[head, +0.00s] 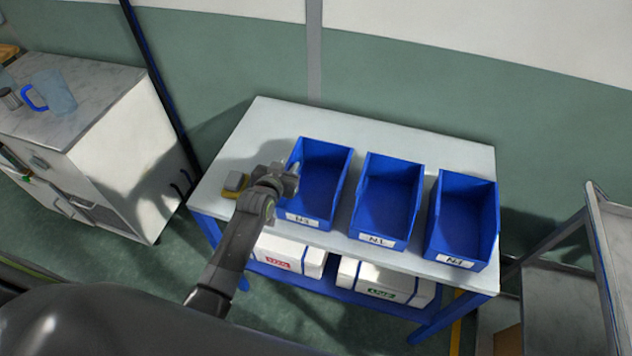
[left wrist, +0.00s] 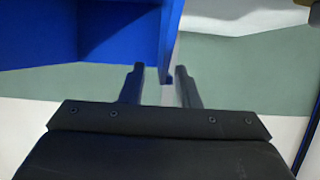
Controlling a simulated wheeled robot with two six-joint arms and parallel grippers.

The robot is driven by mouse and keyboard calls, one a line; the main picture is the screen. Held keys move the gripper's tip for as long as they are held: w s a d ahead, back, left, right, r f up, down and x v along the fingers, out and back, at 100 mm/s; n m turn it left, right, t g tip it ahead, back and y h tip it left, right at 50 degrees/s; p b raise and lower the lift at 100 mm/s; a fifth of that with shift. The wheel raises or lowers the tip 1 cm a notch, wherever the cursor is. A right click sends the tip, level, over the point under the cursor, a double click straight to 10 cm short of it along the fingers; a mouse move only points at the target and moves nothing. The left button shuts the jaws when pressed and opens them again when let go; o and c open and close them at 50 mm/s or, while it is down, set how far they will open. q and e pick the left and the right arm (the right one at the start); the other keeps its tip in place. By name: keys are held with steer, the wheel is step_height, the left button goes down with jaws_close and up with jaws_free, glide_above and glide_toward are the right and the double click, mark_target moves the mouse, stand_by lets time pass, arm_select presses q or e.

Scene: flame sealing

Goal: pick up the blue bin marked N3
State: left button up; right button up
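Three blue open-topped bins stand in a row on the white-topped table (head: 262,125). The leftmost bin (head: 320,180) has a front label that seems to read N3. The middle bin (head: 388,190) seems marked N1 and the right bin (head: 464,215) N2. My left gripper (head: 291,177) is at the left wall of the leftmost bin. In the left wrist view, my left gripper's fingers (left wrist: 160,86) are apart, with the end of the blue bin wall (left wrist: 170,45) between their tips and gaps visible. My right gripper is not in view.
A small yellow-and-grey object (head: 236,183) lies left of the gripper. White boxes (head: 290,255) sit on the lower shelf. A cabinet with a blue-handled jug (head: 52,92) stands at left, and a metal rack (head: 610,235) at right.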

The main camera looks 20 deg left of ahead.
arm_select(q)
steer(key=shift+w+f, duration=0.25)
steer(key=shift+w, duration=0.35)
jaws_close()
stand_by(1.1)
